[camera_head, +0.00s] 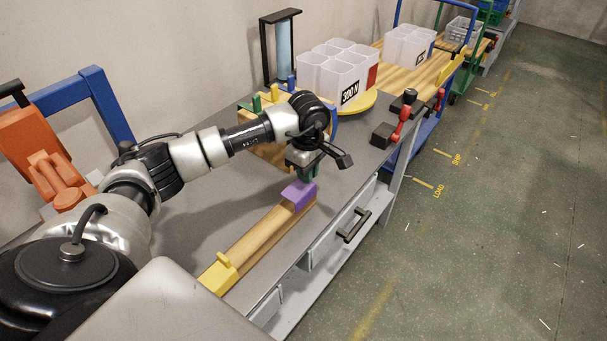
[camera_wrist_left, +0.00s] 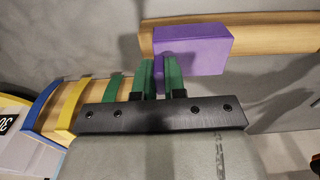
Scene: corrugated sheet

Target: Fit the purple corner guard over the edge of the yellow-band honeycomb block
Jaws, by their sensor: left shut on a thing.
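The purple corner guard (camera_head: 299,194) is at the far end of a long tan bar (camera_head: 258,236); it also shows in the left wrist view (camera_wrist_left: 203,48). My left gripper (camera_head: 305,171) is over it, with its green fingers (camera_wrist_left: 158,78) shut on the guard's narrow tab. The guard overlaps the bar in both views; I cannot tell whether it touches it. Tan blocks with green, yellow and blue bands stand behind my arm. The yellow band (camera_wrist_left: 63,112) shows between green and blue in the left wrist view. My arm hides part of the blocks in the head view.
A yellow guard-like piece (camera_head: 218,274) is at the bar's near end. White compartment bins (camera_head: 335,75) stand on a yellow round base farther back. A dark clamp with a red handle (camera_head: 401,122) is at the table's right edge. Grey tabletop (camera_head: 205,222) left of the bar is clear.

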